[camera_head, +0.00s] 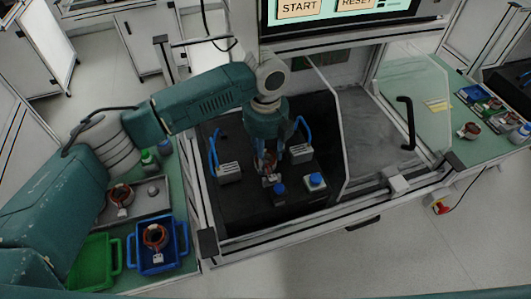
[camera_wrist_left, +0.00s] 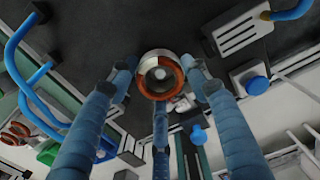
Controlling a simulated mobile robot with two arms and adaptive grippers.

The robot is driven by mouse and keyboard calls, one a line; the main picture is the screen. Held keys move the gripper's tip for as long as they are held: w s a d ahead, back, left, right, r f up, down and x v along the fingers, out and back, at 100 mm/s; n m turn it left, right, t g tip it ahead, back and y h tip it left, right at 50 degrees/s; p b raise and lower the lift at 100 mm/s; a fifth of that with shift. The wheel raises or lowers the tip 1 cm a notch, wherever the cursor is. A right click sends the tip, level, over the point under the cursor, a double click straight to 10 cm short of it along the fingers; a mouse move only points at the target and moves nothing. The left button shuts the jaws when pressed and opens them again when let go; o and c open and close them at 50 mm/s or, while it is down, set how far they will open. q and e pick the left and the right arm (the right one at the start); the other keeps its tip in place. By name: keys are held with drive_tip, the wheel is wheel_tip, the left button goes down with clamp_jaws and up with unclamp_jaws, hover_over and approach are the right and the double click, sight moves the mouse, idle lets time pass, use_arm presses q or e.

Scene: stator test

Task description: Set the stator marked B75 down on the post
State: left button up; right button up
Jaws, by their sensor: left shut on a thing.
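My left gripper (camera_head: 266,158) points down inside the test station, over its black floor. In the left wrist view the blue fingers of my left gripper (camera_wrist_left: 158,84) close around a stator (camera_wrist_left: 146,86), a metal ring with copper-orange winding, seen end-on. In the head view the stator (camera_head: 268,163) is mostly hidden between the fingers, with a small white piece below it. I cannot read a B75 mark. The post cannot be made out; the gripper and stator cover that spot, and I cannot tell whether the stator touches it. My right gripper is not in view.
Grey clamp blocks with blue handles (camera_head: 229,172) (camera_head: 300,153) stand either side of the gripper. Blue-topped boxes (camera_head: 278,188) (camera_head: 315,181) stand in front. A clear door (camera_head: 322,115) borders the right. Other stators lie in the blue crate (camera_head: 173,263) and grey tray (camera_head: 151,208) at left.

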use_arm(q)
drive_tip(key=o, duration=1.5)
wheel_tip(320, 180, up, 12)
